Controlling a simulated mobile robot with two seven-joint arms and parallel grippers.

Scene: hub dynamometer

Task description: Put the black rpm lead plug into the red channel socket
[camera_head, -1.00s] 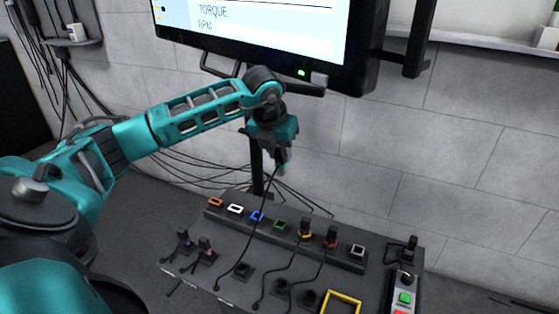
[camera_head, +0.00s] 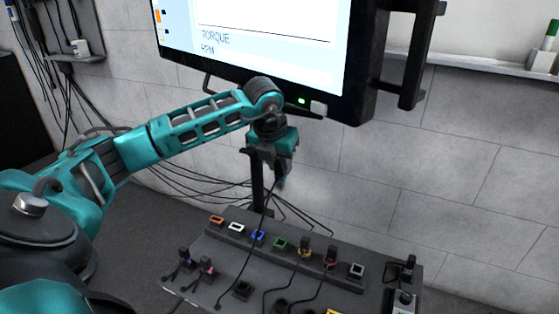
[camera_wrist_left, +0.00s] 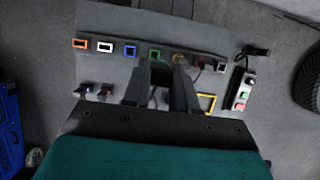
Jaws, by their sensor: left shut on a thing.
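My left gripper (camera_head: 281,184) is above and behind the socket row in the head view, pointing down. It is shut on a small dark plug, mostly hidden by the fingers, with a black lead (camera_head: 268,205) hanging down to the panel. Its fingers (camera_wrist_left: 165,68) also show in the wrist view, near the green socket (camera_wrist_left: 154,54). An orange-red framed socket (camera_head: 217,220) is at the row's left end and looks empty. Another reddish socket (camera_head: 330,263), second from the right, has a dark plug (camera_head: 331,252) in it. My right gripper is not in view.
White (camera_head: 236,227), blue (camera_head: 258,235) and green (camera_head: 280,244) sockets look empty. A plug (camera_head: 304,243) stands in the yellow socket. A grey-framed socket (camera_head: 356,270) ends the row. Purple and pink plugs (camera_head: 184,254) stand front left. A monitor (camera_head: 260,40) hangs behind.

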